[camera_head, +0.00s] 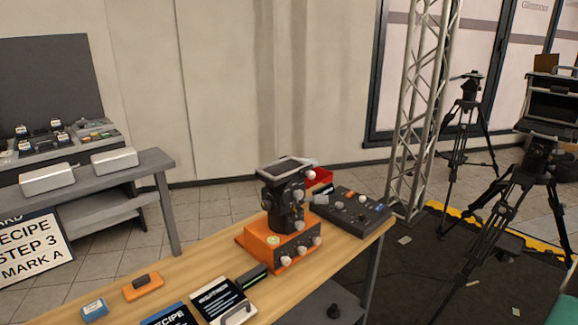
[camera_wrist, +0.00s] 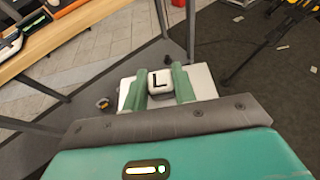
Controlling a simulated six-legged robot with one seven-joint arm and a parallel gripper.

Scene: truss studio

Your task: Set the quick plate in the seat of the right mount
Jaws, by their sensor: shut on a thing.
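My gripper (camera_wrist: 160,84) shows in the wrist view, its two green fingers shut on a small white block marked L. The block stands on a pale flat piece that shows on both sides of the fingers; I take this for the quick plate (camera_wrist: 204,82). It is held over the dark floor beside the table, apart from any mount. In the head view a black mount (camera_head: 285,195) with a flat top stands on an orange base on the table. Two black tripod heads, one farther (camera_head: 469,88) and one nearer (camera_head: 540,155), stand at the right. Which is the right mount I cannot tell.
A grey bench (camera_head: 150,163) is at left.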

